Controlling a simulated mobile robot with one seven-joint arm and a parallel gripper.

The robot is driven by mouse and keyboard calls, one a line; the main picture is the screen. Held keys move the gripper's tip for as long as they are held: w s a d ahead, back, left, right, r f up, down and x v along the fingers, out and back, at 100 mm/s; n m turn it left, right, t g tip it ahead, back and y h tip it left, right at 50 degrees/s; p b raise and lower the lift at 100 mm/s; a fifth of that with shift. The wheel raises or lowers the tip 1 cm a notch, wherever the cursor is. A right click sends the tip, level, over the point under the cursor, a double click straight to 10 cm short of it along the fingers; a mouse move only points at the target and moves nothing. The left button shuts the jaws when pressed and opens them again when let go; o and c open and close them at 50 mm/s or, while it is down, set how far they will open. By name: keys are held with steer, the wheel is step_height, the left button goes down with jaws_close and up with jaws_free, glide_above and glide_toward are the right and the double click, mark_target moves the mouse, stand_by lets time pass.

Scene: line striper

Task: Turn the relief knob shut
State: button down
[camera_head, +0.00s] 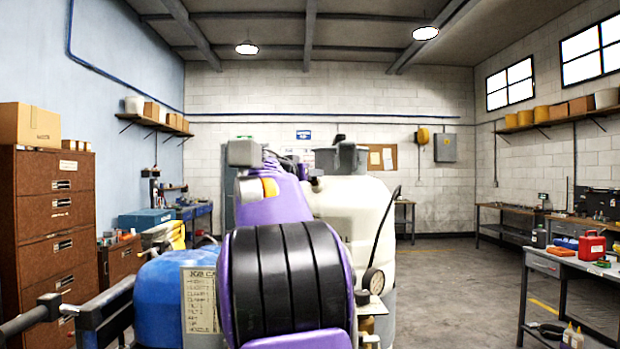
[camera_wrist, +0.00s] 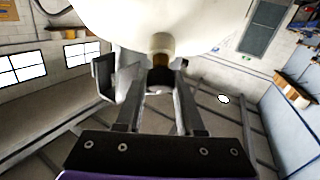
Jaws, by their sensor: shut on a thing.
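My gripper (camera_wrist: 157,76) shows in the wrist view with its two grey fingers on either side of a small dark knob (camera_wrist: 159,78), which I take for the relief knob. The fingers are closed on it; its outline is partly hidden between them. A brass stem (camera_wrist: 161,43) joins the knob to the cream tank (camera_wrist: 205,18). In the head view the cream tank (camera_head: 348,203) stands behind my purple and black arm, which hides the knob and most of the gripper. How far the knob is turned I cannot tell.
A blue tank (camera_head: 165,290) with a label plate (camera_head: 200,303) is at the left. A workbench (camera_head: 585,265) stands at the right. The floor between is clear.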

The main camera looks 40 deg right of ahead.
steer(key=c, duration=0.5)
jaws_free()
steer(key=shift+c, duration=0.2)
steer(key=shift+s+a, duration=0.1)
steer(key=shift+a, duration=0.2)
steer(key=b+v, duration=0.5)
steer(key=v, duration=1.2)
steer(key=shift+b, duration=0.3)
